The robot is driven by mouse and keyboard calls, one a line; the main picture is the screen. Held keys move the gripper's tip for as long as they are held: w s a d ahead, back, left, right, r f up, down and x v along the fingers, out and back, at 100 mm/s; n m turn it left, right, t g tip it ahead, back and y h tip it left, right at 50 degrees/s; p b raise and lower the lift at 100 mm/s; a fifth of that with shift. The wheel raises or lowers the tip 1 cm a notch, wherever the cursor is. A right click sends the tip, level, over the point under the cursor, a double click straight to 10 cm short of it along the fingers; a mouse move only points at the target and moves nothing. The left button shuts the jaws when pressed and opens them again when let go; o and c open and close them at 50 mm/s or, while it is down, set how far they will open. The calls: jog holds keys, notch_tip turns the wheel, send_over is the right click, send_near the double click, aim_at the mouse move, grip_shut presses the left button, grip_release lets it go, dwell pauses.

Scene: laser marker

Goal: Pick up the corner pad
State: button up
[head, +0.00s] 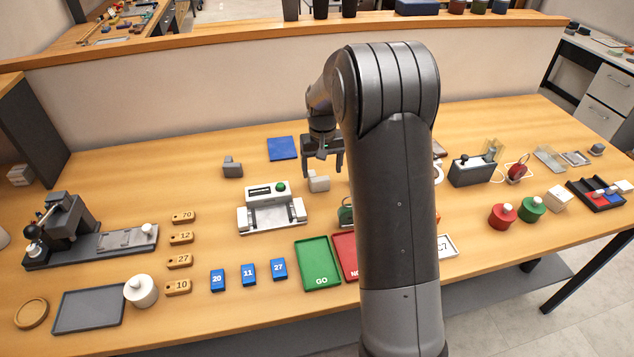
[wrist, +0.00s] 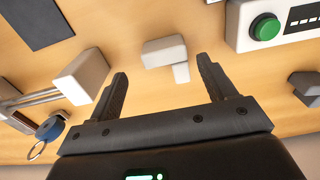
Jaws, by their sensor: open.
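The corner pad appears to be the small white L-shaped block (head: 319,182), lying on the table behind and right of the white device with the green button. In the wrist view the pad (wrist: 163,52) lies just beyond the fingertips, its short leg pointing toward the gap between them. My gripper (head: 322,170) is above the table at the pad, fingers pointing down. In the wrist view my gripper (wrist: 162,68) is open, with nothing between its fingers. The exact height of the fingertips above the pad cannot be told.
The green-button device (head: 271,207) stands close by. A white block with metal rods (wrist: 80,76) and a blue key tag (wrist: 50,128) lie left in the wrist view. A grey block (head: 232,168) and blue mat (head: 282,148) lie behind. My arm hides part of the table.

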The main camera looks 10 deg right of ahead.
aim_at(319, 178)
jog(key=f, duration=0.5)
jog(key=shift+w+a, duration=0.25)
jog(key=shift+a, duration=0.1)
jog(key=shift+c, duration=0.5)
jog(key=c, duration=0.9)
jog(key=shift+c, duration=0.2)
